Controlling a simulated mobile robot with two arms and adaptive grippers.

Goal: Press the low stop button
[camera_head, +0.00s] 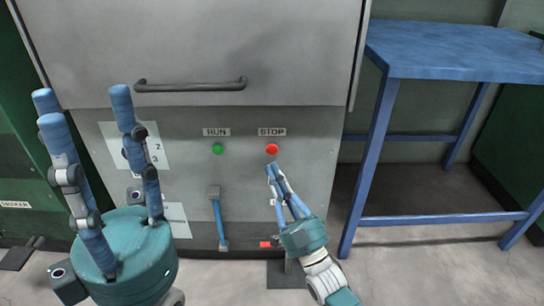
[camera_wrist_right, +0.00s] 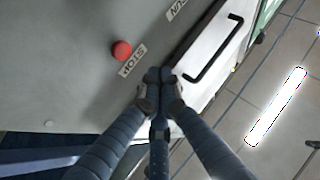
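The red stop button (camera_head: 272,149) sits on the grey machine front just under the STOP label (camera_head: 271,131). In the right wrist view the red button (camera_wrist_right: 121,50) is left of the fingertips, with the STOP label (camera_wrist_right: 132,62) beside it. My right gripper (camera_head: 273,170) has its fingers drawn together, with the tips just below the button in the head view. In the right wrist view its fingertips (camera_wrist_right: 160,76) meet with nothing between them, and a gap to the button shows. My left gripper (camera_head: 84,108) is open and empty, large at the left.
A green button (camera_head: 217,148) sits under the RUN label (camera_head: 216,132). A blue lever (camera_head: 219,220) stands below it. A dark handle (camera_head: 190,86) crosses the upper panel. A small red patch (camera_head: 265,244) is low down. A blue table (camera_head: 455,52) stands right.

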